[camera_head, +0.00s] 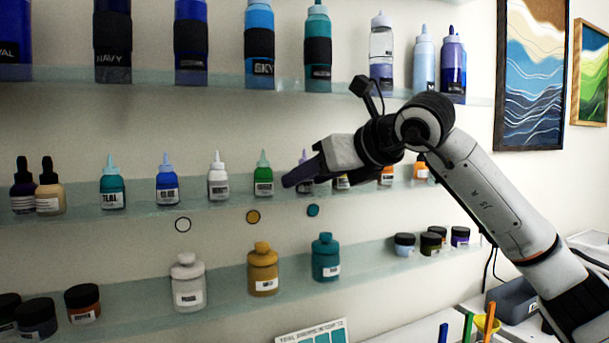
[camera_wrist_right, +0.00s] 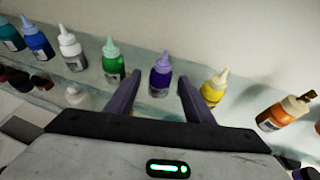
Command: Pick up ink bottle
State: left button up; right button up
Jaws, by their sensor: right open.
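Several small ink bottles with pointed caps stand on the middle glass shelf: teal (camera_head: 112,185), blue (camera_head: 167,183), white (camera_head: 218,180), green (camera_head: 263,180) and a purple bottle (camera_head: 305,186), partly hidden behind my right gripper (camera_head: 292,179). In the right wrist view the purple bottle (camera_wrist_right: 161,76) stands upright between the two open fingers (camera_wrist_right: 159,80), with gaps to both sides. The green bottle (camera_wrist_right: 113,65) is left of the fingers and a yellow bottle (camera_wrist_right: 214,88) is to their right. The gripper holds nothing. My left gripper is not in view.
Larger bottles such as the sky one (camera_head: 260,45) stand on the shelf above. Lidded bottles, including a mustard one (camera_head: 263,275), and small jars stand on the lower shelf (camera_head: 220,292). An orange bottle (camera_wrist_right: 283,113) is at the right in the wrist view.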

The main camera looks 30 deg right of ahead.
jog(key=c, duration=1.1)
jog(key=shift+c, duration=0.2)
jog(key=shift+s+r+b, duration=0.25)
jog(key=shift+r+b, duration=0.05)
jog(key=shift+r, duration=0.15)
notch_tip(320, 180, up, 6)
jog(key=s+a+b, duration=0.1)
jog(key=s+b, duration=0.2)
jog(key=s, duration=1.6)
jog(key=shift+s+b, duration=0.25)
jog(key=shift+b, duration=0.1)
jog(key=shift+a, duration=0.1)
